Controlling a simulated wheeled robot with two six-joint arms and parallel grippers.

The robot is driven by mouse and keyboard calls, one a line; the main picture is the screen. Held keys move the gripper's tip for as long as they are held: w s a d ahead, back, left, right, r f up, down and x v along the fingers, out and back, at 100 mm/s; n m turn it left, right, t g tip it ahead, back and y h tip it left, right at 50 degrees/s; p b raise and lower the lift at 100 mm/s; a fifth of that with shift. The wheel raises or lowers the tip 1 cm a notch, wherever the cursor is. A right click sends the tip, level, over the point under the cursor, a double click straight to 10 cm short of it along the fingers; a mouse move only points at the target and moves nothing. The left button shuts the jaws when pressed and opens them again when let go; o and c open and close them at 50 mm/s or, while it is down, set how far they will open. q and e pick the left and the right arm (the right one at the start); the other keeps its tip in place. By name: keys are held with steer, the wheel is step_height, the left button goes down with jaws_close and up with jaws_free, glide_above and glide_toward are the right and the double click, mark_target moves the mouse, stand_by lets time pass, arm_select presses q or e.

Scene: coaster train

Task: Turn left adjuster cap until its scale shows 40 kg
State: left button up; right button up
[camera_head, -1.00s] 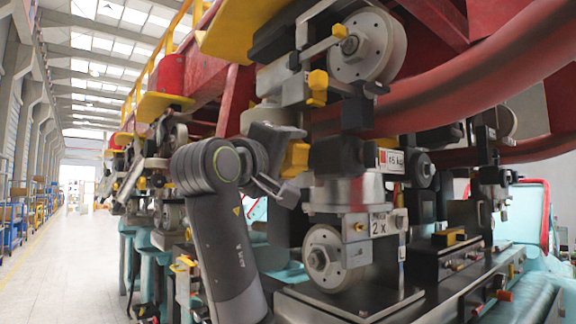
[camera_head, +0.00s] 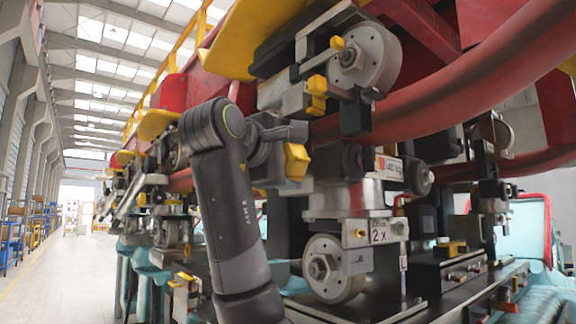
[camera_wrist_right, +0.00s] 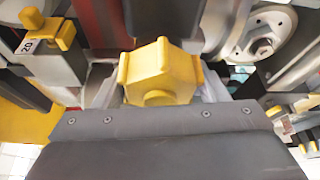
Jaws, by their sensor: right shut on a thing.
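The yellow adjuster cap (camera_head: 297,162) sits on the left side of the grey wheel bogie, under the red tube. My right gripper (camera_head: 284,148) is shut on it, with the arm coming up from the bottom. In the right wrist view the faceted yellow cap (camera_wrist_right: 160,72) fills the middle, between the jaws. Its scale is hidden or too small to read. A second yellow cap (camera_wrist_right: 43,32) with a white plate reading 20 shows at the upper left there; which scale it belongs to I cannot tell. My left gripper is not in view.
A large grey wheel (camera_head: 363,57) is above the cap and a lower wheel (camera_head: 334,268) below it. A plate marked 2 X (camera_head: 380,231) and a blurred white label (camera_head: 389,168) are to the right. The red tube (camera_head: 450,95) runs overhead. The aisle (camera_head: 60,270) at left is clear.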

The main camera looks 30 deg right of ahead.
stand_by(0.4)
steer(key=o, duration=1)
steer(key=shift+s+a+f+b, duration=0.1)
steer(key=shift+s+a+b, duration=0.1)
steer(key=shift+a+b, duration=0.25)
steer(key=b+v, duration=0.5)
steer(key=v, duration=1.1)
steer(key=shift+s+a+r, duration=0.1)
steer(key=shift+a+r, duration=0.1)
